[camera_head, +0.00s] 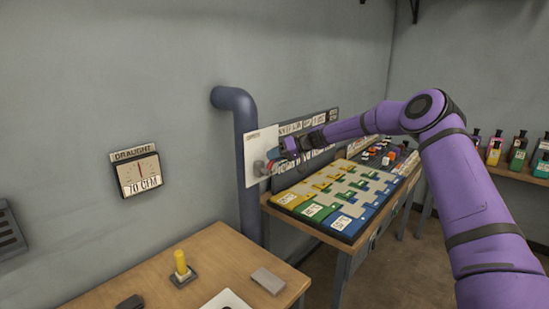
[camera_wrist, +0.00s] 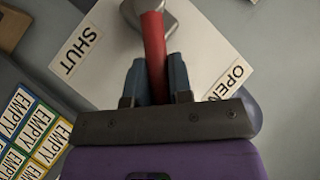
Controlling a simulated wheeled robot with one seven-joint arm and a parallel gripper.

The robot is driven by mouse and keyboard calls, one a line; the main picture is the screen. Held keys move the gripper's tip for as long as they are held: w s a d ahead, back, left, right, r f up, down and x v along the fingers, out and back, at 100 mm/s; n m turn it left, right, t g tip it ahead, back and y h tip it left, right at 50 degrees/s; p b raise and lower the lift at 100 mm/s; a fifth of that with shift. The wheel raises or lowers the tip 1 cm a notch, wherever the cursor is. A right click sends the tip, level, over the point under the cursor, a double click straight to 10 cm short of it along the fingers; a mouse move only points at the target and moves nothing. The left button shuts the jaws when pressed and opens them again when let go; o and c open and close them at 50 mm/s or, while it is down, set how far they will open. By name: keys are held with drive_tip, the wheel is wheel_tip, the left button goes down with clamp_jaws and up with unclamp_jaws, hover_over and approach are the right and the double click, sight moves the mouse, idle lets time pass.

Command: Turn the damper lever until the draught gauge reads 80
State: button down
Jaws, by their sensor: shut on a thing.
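The draught gauge (camera_head: 138,172) hangs on the left wall. Its display reads 70 CFM and its red needle points about straight up. In the wrist view, the red damper lever (camera_wrist: 154,45) runs from a grey hub (camera_wrist: 147,14) down between my fingers. My gripper (camera_wrist: 157,84) is shut on the lever, one finger on each side. The plate shows a SHUT label (camera_wrist: 75,50) at left and an OPEN label (camera_wrist: 231,82) at right; the lever lies between them.
A wooden table (camera_head: 160,275) with a yellow-handled item (camera_head: 181,264) stands in front. A bench with a coloured board (camera_head: 338,198) lies below my arm. Bottles (camera_head: 517,150) stand on a shelf at right.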

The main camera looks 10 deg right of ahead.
drive_tip(key=shift+f, duration=0.1)
drive_tip(key=c, duration=1)
unclamp_jaws()
drive_tip(key=shift+c, duration=0.2)
drive_tip(key=v, duration=1.1)
